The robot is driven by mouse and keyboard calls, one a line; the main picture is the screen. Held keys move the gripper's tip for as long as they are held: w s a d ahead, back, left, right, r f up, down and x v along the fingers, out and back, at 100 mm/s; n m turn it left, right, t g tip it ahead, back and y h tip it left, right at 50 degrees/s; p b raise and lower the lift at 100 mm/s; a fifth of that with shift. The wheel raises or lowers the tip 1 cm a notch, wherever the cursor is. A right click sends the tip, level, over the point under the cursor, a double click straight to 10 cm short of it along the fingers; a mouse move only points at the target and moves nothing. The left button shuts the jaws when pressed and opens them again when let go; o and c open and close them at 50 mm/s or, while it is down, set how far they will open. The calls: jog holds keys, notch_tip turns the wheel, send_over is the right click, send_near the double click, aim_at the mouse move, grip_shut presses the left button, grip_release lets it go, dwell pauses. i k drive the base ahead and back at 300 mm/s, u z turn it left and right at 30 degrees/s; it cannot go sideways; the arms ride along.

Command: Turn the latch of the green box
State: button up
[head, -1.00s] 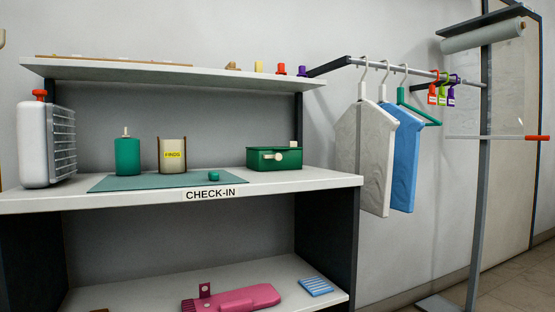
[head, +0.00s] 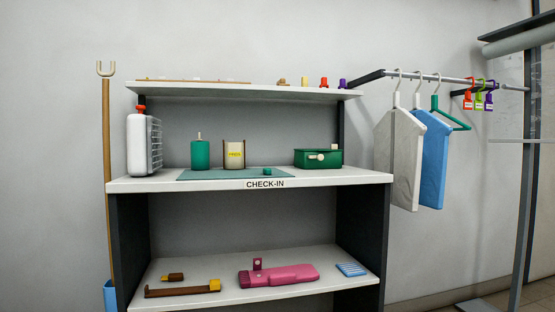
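The green box (head: 330,161) sits on the right part of the check-in counter, lid shut. A cream latch (head: 317,156) with a round knob is on its front face. A small cream block (head: 334,147) shows at the top of the box, towards its right. My gripper is not in view, so its state and its distance from the box cannot be seen.
The counter (head: 220,184) also holds a white bottle-like container (head: 138,146), a green bottle (head: 200,155), a labelled cup (head: 234,154) and a teal mat (head: 215,175). Bagged garments (head: 399,157) hang right of the counter. The lower shelf (head: 230,296) holds a pink device (head: 280,275).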

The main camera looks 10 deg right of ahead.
aim_at(320, 157)
jog(key=u, duration=0.25)
jog(key=i, duration=0.7)
jog(key=z, duration=1.35)
